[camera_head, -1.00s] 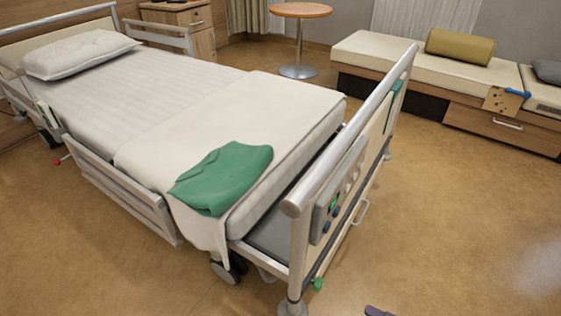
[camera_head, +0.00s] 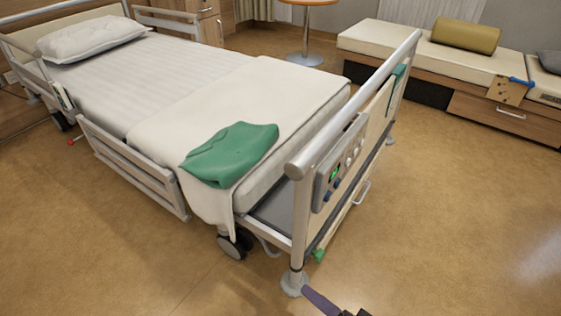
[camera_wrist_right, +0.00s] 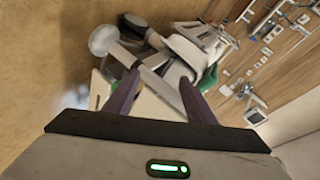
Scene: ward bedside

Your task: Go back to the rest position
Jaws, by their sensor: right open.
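My right gripper (camera_head: 322,302) shows at the bottom edge of the head view, low in front of the bed's foot end, with only a dark purple finger and a bit of its body in sight. In the right wrist view my right gripper (camera_wrist_right: 158,95) has its two purple fingers spread apart with nothing between them. Beyond the fingers, blurred and tilted, is the bed. My left gripper is in neither view.
The bed (camera_head: 170,90) has a rail at its foot end, with a control panel (camera_head: 340,162) on it. A green cloth (camera_head: 230,155) lies on the blanket. A bench (camera_head: 400,50) with an olive bolster (camera_head: 466,35) stands at the back right. The floor (camera_head: 440,220) on the right is clear.

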